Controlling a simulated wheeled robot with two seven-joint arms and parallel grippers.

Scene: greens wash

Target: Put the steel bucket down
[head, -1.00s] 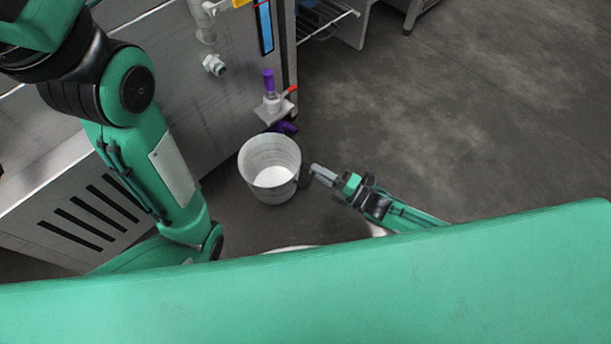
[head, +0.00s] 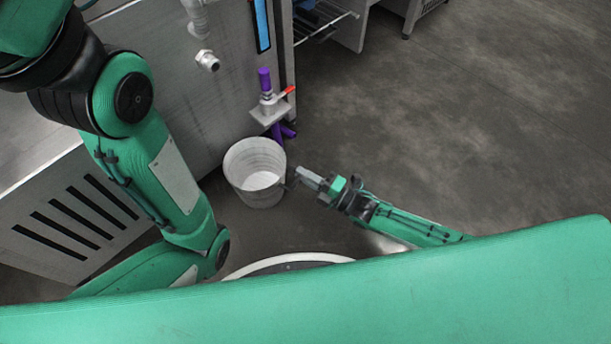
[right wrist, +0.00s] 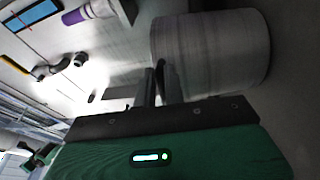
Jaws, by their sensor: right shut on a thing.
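The steel bucket (head: 256,172) is upright and looks empty, at the middle of the head view, close to the steel machine's side. My right gripper (head: 297,178) is at the bucket's right side and is shut on it. In the right wrist view the bucket (right wrist: 212,48) fills the upper middle, and the gripper's fingers (right wrist: 160,82) meet at its edge. Whether the bucket's base touches the floor cannot be told. My left arm comes in from the left, but its gripper is hidden below my green body.
A steel machine (head: 165,85) stands behind and left of the bucket. Its valve with a red handle (head: 272,105) and purple pipe ends sticks out just above the bucket. A wire shelf (head: 325,22) is at the top. The grey floor (head: 450,120) at right is clear.

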